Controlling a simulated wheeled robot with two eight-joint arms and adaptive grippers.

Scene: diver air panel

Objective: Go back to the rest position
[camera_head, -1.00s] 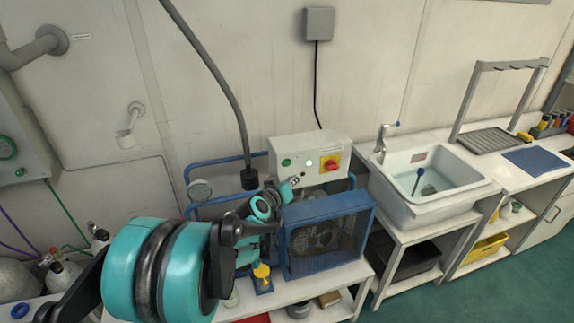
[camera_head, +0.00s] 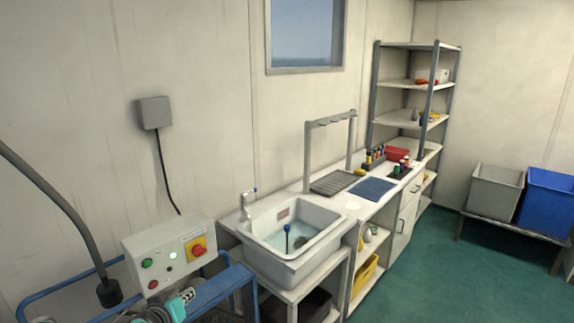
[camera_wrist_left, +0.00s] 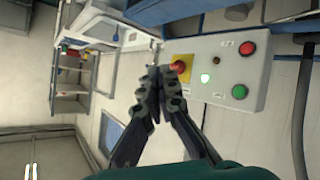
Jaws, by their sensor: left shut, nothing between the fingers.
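My left gripper (camera_head: 187,296) shows at the bottom left of the head view, just below a grey control box (camera_head: 150,252). In the left wrist view the same gripper (camera_wrist_left: 164,72) has its two dark fingers together at the tips with nothing between them. The fingertips overlap the red knob on a yellow plate (camera_wrist_left: 183,66) in that view; I cannot tell whether they touch it. In the head view the red knob (camera_head: 197,248) shows clear of the fingers. A lamp on the box (camera_head: 173,254) glows green. My right gripper is in neither view.
A blue tubular frame (camera_head: 225,286) surrounds the unit below the box. A thick grey hose (camera_head: 60,200) hangs at the left. A white sink (camera_head: 290,240) stands to the right, then a bench and shelf rack (camera_head: 412,121). The green floor (camera_head: 440,270) is open at the right.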

